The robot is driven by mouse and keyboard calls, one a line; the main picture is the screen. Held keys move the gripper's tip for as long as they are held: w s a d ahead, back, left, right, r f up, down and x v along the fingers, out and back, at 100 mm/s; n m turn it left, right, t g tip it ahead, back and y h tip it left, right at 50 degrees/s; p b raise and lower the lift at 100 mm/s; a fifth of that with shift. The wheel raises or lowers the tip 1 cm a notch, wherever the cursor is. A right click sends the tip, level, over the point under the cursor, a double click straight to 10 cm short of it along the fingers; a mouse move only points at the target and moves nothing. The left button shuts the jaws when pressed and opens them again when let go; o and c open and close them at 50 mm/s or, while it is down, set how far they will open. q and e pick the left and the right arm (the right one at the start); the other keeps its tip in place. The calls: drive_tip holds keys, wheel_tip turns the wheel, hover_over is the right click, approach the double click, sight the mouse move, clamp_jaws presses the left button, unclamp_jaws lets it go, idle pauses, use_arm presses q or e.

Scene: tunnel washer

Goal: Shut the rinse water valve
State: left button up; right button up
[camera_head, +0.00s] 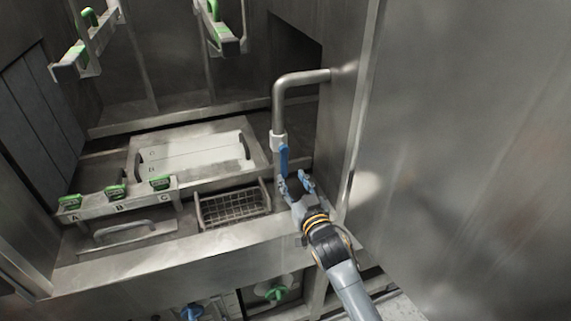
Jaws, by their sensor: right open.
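A bent steel pipe (279,105) comes out of the right wall and turns down into the washer bay. A blue lever handle (284,160) sits on it below a white collar (278,142). The lever points down, roughly along the pipe. No label shows on it. My right gripper (297,182) is open, with its fingers at the lever's lower end. I cannot tell whether a finger touches the lever. The gripper holds nothing that I can see. My left gripper is not in view.
A wire basket (234,207) lies left of the gripper. Green clips on a rail marked A, B, C (118,207) stand further left. Below the front ledge (160,266) are a blue knob (191,312) and a green knob (275,291). A large steel panel (470,160) closes the right side.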

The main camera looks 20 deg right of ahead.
sight(285, 166)
drive_tip(key=w+p, duration=0.1)
drive_tip(key=w, duration=0.4)
drive_tip(key=shift+w+a, duration=0.1)
drive_tip(key=shift+w, duration=0.3)
clamp_jaws()
